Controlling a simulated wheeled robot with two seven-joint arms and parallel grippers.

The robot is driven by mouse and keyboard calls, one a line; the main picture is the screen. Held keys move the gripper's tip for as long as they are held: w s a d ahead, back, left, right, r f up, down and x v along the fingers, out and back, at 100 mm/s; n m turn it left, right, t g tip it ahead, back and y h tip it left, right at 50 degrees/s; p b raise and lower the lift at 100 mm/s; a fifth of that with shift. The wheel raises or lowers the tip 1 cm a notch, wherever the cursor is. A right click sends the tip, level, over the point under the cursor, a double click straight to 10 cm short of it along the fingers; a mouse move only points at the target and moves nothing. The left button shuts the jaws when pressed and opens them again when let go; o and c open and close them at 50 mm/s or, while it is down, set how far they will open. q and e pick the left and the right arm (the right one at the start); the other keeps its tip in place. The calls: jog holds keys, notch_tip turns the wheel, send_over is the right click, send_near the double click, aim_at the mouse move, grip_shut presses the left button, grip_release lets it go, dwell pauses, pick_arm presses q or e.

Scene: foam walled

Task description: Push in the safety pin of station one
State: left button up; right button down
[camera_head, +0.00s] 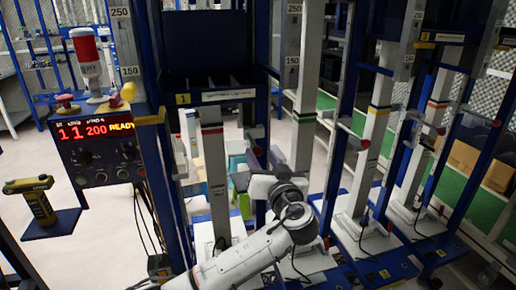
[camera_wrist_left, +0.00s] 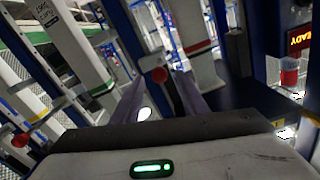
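A red round knob, which looks like the safety pin of station one (camera_wrist_left: 159,75), shows in the left wrist view between my two fingers. In the head view a red knob (camera_head: 256,150) sits on the blue frame to the right of the white post (camera_head: 214,165) under the yellow "1" label. My left gripper (camera_head: 243,181) is just below that knob. In the left wrist view the left gripper (camera_wrist_left: 160,92) is open, with a finger on either side of the knob. I cannot tell whether they touch it. My right gripper is not in view.
A yellow-black tool (camera_head: 40,205) is on a small shelf. More posts (camera_head: 375,145) with red knobs stand close by on the right.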

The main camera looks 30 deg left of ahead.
aim_at(259, 152)
pick_arm(q)
jog(key=shift+x, duration=2)
grip_shut()
